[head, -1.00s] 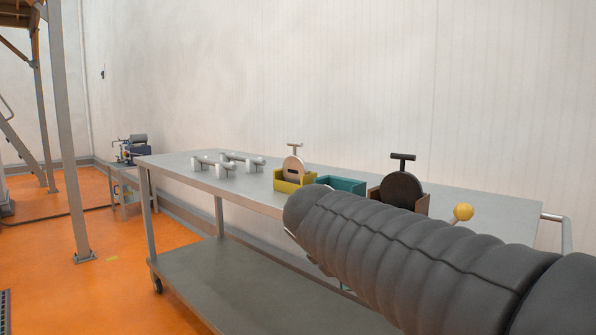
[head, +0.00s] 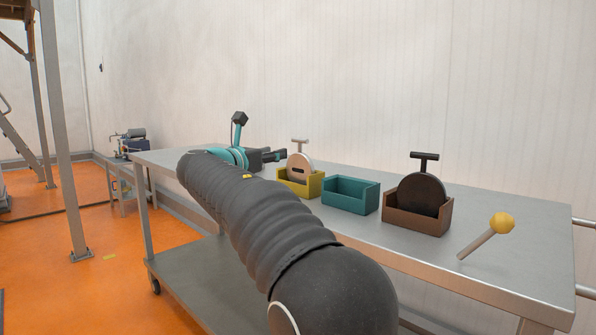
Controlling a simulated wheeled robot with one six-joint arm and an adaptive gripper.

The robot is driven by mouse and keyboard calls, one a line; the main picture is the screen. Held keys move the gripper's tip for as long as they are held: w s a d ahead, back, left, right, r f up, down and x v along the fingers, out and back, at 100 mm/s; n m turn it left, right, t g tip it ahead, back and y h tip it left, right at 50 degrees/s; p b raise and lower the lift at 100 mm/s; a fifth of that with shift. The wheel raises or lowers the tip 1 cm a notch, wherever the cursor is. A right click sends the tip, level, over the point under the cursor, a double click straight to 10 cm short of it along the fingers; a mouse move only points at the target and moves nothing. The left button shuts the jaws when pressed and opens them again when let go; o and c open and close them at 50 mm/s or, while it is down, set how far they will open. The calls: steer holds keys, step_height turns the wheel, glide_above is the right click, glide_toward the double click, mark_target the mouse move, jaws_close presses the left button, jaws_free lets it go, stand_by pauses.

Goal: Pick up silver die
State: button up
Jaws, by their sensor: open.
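The silver die (head: 299,166) is a pale upright disc with a dark slot and a T-shaped handle (head: 299,142) on top. It stands in a yellow open box (head: 313,186) on the metal table. My gripper (head: 284,155) is dark, open and seen from the side, just left of the die's upper part. Its fingers point right toward the die. I cannot tell whether the fingertips touch it or are only in line with it. My sleeved arm crosses the left and middle of the table.
A teal box (head: 350,197) looks empty. A brown box (head: 417,219) holds a dark disc (head: 416,193) with a T handle. A yellow-headed mallet (head: 502,223) lies at the right. The metal table (head: 520,262) has bare room around it. A white wall stands behind.

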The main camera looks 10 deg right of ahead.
mark_target(299, 148)
steer(key=x, duration=0.8)
steer(key=p+x, duration=0.1)
steer(key=x, duration=0.3)
steer(key=shift+s+d, duration=0.3)
jaws_close()
steer(key=shift+r, duration=0.1)
